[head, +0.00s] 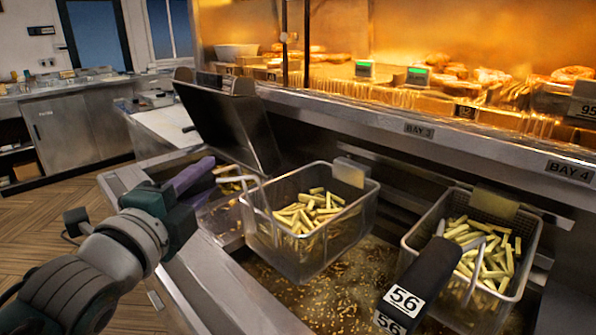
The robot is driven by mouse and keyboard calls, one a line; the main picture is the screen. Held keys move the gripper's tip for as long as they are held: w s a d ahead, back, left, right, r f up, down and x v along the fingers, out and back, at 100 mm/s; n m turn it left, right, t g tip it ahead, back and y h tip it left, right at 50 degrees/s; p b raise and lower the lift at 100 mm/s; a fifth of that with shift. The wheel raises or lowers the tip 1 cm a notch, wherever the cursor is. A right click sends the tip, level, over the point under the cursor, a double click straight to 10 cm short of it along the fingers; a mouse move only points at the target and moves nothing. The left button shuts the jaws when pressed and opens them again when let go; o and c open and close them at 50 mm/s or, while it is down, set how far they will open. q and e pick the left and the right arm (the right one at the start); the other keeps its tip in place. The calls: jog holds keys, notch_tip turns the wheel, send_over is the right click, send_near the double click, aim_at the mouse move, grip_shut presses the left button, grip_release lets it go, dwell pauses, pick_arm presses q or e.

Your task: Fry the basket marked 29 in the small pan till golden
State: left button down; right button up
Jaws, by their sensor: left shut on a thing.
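My left gripper (188,192) is shut on a purple handle (192,176) at the left of the fryer. The handle seems to belong to the middle wire basket (283,246), which holds pale yellow fries (309,210); the join is partly unclear. This basket hangs over or partly in the brown oil (335,292); I cannot tell how deep. No number shows on its handle from here. A second basket (408,262) with pale fries stands at the right, with a dark handle (430,272) marked 56. No 29 is readable. My right gripper is not in view.
A raised dark lid (228,122) stands behind the left part of the fryer. The ledge behind carries signs BAY 3 (419,131) and BAY 4 (570,171). A lit food display (440,85) runs along the back. Open floor (50,230) lies at the left.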

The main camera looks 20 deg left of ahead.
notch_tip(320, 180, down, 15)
jog(key=b, duration=1.3)
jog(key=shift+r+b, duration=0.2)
jog(key=shift+b, duration=0.2)
pick_arm(q)
notch_tip(320, 180, down, 15)
jog(key=shift+f, duration=0.1)
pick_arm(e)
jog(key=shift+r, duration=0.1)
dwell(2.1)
pick_arm(q)
notch_tip(320, 180, up, 15)
jog(key=p, duration=1.4)
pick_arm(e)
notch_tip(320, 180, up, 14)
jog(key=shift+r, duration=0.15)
pick_arm(q)
jog(key=shift+p, duration=0.35)
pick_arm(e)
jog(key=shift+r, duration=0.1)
